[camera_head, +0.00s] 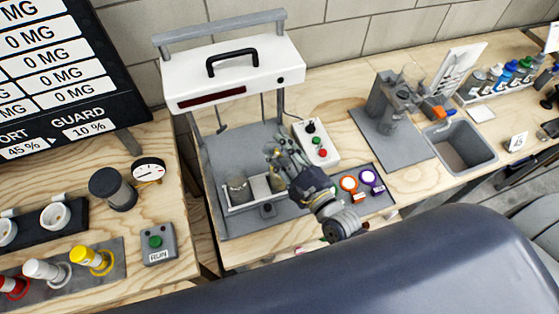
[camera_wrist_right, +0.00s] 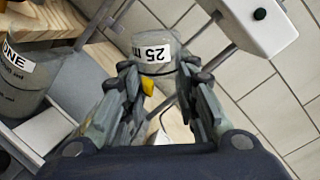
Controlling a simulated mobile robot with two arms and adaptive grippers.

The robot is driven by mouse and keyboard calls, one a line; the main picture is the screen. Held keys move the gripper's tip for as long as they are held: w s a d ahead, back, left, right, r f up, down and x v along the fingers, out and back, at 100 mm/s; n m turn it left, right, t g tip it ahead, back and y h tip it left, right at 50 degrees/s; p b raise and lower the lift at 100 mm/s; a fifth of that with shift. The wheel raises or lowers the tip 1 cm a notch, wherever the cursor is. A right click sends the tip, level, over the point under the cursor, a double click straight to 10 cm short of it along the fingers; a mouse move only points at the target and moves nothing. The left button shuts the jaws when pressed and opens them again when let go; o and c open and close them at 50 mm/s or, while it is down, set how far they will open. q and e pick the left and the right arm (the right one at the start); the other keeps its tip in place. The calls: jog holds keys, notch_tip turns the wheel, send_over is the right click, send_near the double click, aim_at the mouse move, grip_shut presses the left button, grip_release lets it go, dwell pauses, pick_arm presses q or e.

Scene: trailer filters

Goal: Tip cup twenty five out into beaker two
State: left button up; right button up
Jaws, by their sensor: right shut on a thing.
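My right gripper (camera_head: 283,165) is over the grey tray of the white-topped frame. In the right wrist view its fingers (camera_wrist_right: 162,78) are closed around a clear cup labelled 25 (camera_wrist_right: 156,48). The label reads upside down there, and the cup's contents cannot be made out. A glass beaker (camera_head: 238,190) stands at the left in the tray. In the wrist view a beaker labelled ONE (camera_wrist_right: 18,85) is at the left, apart from the cup. Beaker two cannot be made out; my right gripper covers part of the tray. My left gripper is not in view.
The white-topped frame (camera_head: 238,72) with a black handle rises behind the tray. A white button box (camera_head: 316,143) is close right of my gripper. A sink (camera_head: 462,147) is further right.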

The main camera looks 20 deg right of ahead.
dwell(0.7)
jog(key=shift+a+n, duration=0.1)
jog(key=shift+n, duration=0.3)
jog(key=n, duration=0.3)
jog(key=shift+s+a+b, duration=0.1)
jog(key=shift+a+b, duration=0.1)
jog(key=shift+b, duration=0.15)
jog(key=shift+a+r+n, duration=0.1)
jog(key=shift+n, duration=0.2)
